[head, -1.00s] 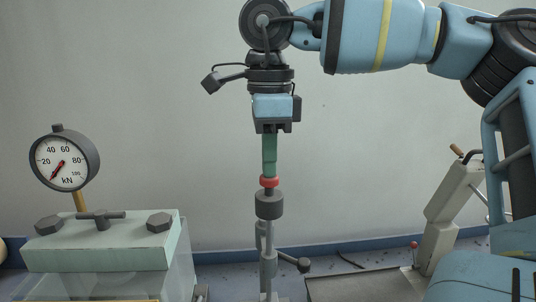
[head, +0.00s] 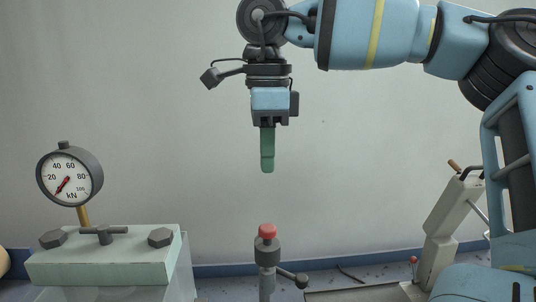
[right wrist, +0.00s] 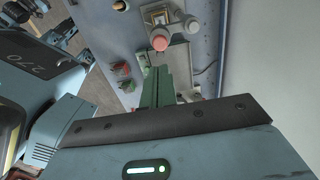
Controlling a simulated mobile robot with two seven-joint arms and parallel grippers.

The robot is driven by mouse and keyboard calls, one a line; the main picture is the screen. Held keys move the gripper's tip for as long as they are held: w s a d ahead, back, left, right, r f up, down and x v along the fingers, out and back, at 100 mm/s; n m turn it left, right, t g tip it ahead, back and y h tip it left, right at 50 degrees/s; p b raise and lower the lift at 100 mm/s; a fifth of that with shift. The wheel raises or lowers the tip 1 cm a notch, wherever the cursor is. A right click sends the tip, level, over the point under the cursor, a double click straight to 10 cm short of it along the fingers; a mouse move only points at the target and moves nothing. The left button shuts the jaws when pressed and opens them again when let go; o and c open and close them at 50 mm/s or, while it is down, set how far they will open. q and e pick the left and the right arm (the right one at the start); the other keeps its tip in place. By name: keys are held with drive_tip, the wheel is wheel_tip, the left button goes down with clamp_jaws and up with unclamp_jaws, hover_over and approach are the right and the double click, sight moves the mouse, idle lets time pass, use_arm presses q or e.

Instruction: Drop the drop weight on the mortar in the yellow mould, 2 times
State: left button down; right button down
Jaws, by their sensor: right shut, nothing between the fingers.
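The drop weight (head: 267,246) is a dark grey cylinder with a red knob (head: 267,231) on top, upright on a grey stand in the head view. In the right wrist view the red knob (right wrist: 160,43) lies just beyond the fingertips. My right gripper (head: 267,170) points down with green fingers closed together and empty, directly above the knob with a clear gap. The mortar cannot be made out. My left gripper is in neither view.
A round kN gauge (head: 70,174) stands on a pale green press block (head: 105,263) at left. A side lever (head: 300,280) sticks out right of the stand. Small red and green parts (right wrist: 122,77) lie on the bench. Open air surrounds my right gripper.

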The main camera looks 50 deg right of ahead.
sight(268, 227)
drive_tip(key=c, duration=2.1)
unclamp_jaws()
drive_tip(key=shift+o, duration=2.4)
drive_tip(key=shift+s+d+f+m, duration=0.2)
drive_tip(key=shift+d+m, duration=0.1)
drive_tip(key=o, duration=0.5)
drive_tip(key=f+m+t, duration=0.1)
drive_tip(key=s+d+f+m+t+y, duration=0.1)
drive_tip(key=s+f, duration=0.1)
drive_tip(key=shift+s+d+f+m+t+b, duration=0.1)
drive_tip(key=shift+s+d+m+t+b, duration=0.05)
drive_tip(key=shift+d+m+t+b, duration=0.25)
drive_tip(key=shift+s+a+f+m+t+y, duration=0.35)
drive_tip(key=shift+f+m+t+y, duration=0.15)
drive_tip(key=shift+f+m+t, duration=0.1)
drive_tip(key=shift+f, duration=0.1)
drive_tip(key=shift+x, duration=3.9)
drive_tip(key=shift+c, duration=0.2)
clamp_jaws()
